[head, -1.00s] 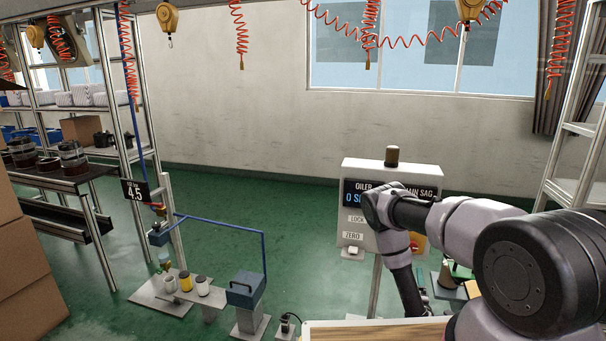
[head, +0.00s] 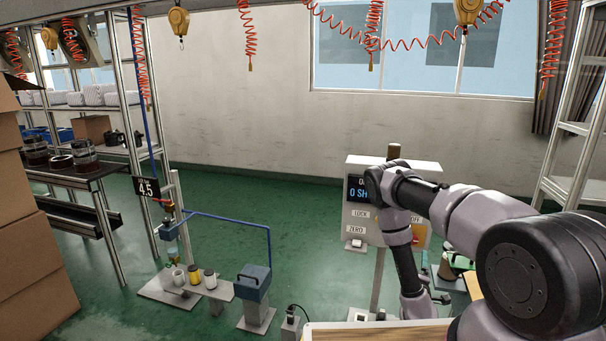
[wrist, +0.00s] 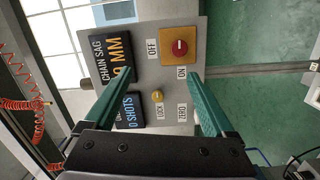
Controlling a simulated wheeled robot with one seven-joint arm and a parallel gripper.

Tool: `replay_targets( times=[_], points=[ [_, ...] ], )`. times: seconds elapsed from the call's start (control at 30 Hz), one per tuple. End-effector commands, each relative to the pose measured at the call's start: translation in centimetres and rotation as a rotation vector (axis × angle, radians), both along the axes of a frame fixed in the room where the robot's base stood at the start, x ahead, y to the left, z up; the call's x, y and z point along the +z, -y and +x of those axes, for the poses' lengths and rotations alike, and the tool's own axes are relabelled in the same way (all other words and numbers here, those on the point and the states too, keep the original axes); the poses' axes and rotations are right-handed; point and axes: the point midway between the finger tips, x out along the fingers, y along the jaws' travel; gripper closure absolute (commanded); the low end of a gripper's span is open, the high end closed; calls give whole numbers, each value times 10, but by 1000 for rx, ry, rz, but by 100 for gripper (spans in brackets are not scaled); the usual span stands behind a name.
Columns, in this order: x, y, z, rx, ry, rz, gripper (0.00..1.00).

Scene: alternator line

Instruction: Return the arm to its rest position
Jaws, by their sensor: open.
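My gripper (wrist: 160,72) shows in the wrist view as two green fingers spread wide apart. It is open, with nothing between the fingers. Beyond them is the face of a grey control panel (wrist: 146,60), seen turned sideways. In the head view my arm (head: 440,205) reaches out from the lower right, bends at the elbow in front of the panel (head: 428,177), and hangs down from there. The arm hides part of the panel's display and labels. The fingers are not clear in the head view.
A low station with several cups (head: 194,275) and a blue box-shaped unit (head: 251,282) stands left of centre. Cardboard boxes (head: 40,250) fill the left edge. A shelf rack (head: 75,110) stands behind them. A wooden surface (head: 380,333) lies near the bottom edge. Green floor (head: 310,215) is clear in the middle.

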Motion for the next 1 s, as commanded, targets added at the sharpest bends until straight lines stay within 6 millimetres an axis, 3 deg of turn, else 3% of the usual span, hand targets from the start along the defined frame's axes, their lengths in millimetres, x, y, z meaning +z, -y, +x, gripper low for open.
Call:
replay_targets(
  times=[0.27, 0.6, 0.83, 1.0],
  points=[
    [64, 10, 45, -110, 83, 230, 11],
    [195, 10, 102, -263, 178, 745, 11],
    [286, -11, 111, -307, 165, 1083, 11],
    [352, -36, 98, -314, 115, 1301, 11]
  ],
)
